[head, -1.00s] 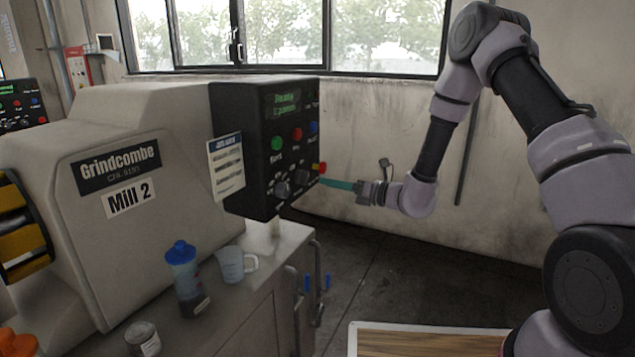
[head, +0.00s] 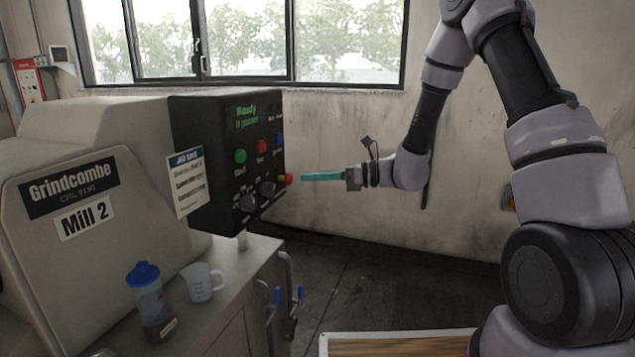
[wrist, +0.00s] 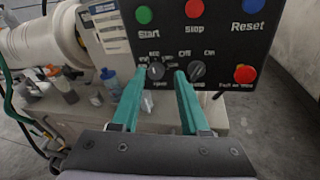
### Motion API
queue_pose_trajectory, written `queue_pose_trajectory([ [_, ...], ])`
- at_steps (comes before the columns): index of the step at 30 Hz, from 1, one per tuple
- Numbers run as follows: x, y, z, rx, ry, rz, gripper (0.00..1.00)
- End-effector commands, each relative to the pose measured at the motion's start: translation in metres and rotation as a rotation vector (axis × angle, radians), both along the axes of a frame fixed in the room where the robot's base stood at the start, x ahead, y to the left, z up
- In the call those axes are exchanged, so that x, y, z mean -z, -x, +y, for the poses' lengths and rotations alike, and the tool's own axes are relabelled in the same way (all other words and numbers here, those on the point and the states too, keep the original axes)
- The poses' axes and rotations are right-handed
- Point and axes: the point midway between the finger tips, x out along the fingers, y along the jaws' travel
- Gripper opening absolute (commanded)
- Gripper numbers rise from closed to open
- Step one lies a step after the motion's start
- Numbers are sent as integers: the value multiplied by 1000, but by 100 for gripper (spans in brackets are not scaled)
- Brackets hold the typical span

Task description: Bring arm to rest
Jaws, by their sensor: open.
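My arm stretches from the right side of the head view, bent at its elbow, toward the mill. My gripper (head: 303,177) points left with its teal fingers level, just right of the control panel (head: 228,160). In the wrist view the two teal fingers (wrist: 158,85) are apart with nothing between them. Beyond their tips the panel shows two dark knobs (wrist: 156,71), a green button, a red button, a blue button and a red stop button (wrist: 245,74). I cannot tell the exact gap between fingertips and panel, but they look apart in the head view.
Mill 2 (head: 80,200) fills the left side. A blue-lidded bottle (head: 149,300) and a clear measuring jug (head: 202,282) stand on its bench. A wood-topped surface (head: 400,346) lies at the bottom, below my arm. The floor between bench and wall is open.

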Motion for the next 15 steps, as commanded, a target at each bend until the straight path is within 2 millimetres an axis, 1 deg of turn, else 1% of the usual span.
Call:
queue_pose_trajectory([
  [1,-23,14,-5,-56,49,-86,45],
  [3,-42,34,-13,-134,123,-192,45],
  [6,-65,62,-27,-237,236,-344,45],
  [11,-93,103,-60,-379,437,-589,45],
  [15,-111,132,-96,-484,630,-799,45],
])
